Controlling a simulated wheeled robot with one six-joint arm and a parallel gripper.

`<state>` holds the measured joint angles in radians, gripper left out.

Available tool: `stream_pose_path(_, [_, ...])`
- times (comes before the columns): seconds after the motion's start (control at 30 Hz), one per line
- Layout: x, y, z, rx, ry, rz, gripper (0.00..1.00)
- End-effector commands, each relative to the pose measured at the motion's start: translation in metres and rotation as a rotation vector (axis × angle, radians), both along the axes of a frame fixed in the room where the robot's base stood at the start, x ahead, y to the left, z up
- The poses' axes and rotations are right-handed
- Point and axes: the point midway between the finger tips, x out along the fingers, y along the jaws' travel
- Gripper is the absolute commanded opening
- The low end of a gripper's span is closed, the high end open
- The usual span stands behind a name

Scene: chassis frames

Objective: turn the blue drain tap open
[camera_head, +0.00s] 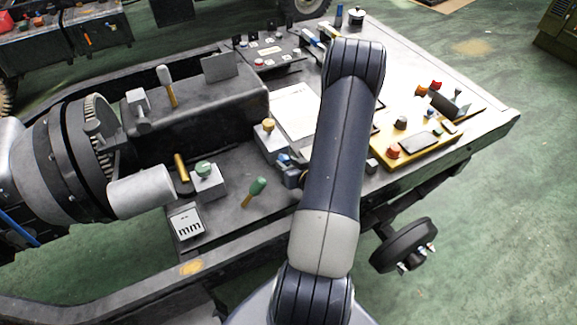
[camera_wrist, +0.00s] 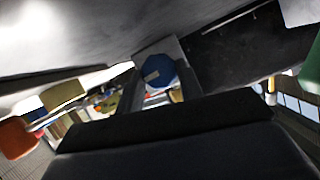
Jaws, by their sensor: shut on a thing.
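The blue drain tap (camera_wrist: 158,71) shows in the wrist view as a round, many-sided blue knob with a pale bar mark on its face. My gripper (camera_wrist: 158,84) has one dark finger on each side of it and is shut on it. In the head view a small blue part of the tap (camera_head: 284,158) shows beside the box with the yellow knob. My gripper (camera_head: 291,176) is there too, partly hidden behind my arm. The tap's body is mostly hidden.
Close by stand a box with a yellow knob (camera_head: 268,134), a green-handled lever (camera_head: 256,188) and a box with a green knob (camera_head: 206,179). A yellow panel with several knobs (camera_head: 420,150) lies right of my arm. A white sheet (camera_head: 294,109) lies behind.

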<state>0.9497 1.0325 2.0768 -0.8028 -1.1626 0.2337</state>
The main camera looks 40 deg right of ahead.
Motion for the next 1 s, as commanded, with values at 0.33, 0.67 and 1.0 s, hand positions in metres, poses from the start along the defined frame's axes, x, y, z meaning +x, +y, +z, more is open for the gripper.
stream_pose_path(0.33, [0.0017, 0.0031, -0.0077, -0.254, 0.054, 0.002, 0.12])
stream_pose_path(0.67, [0.0022, 0.006, -0.0081, -0.52, 0.118, 0.0, 0.12])
stream_pose_path(1.0, [0.0024, 0.0077, -0.0062, -0.721, 0.168, 0.0, 0.12])
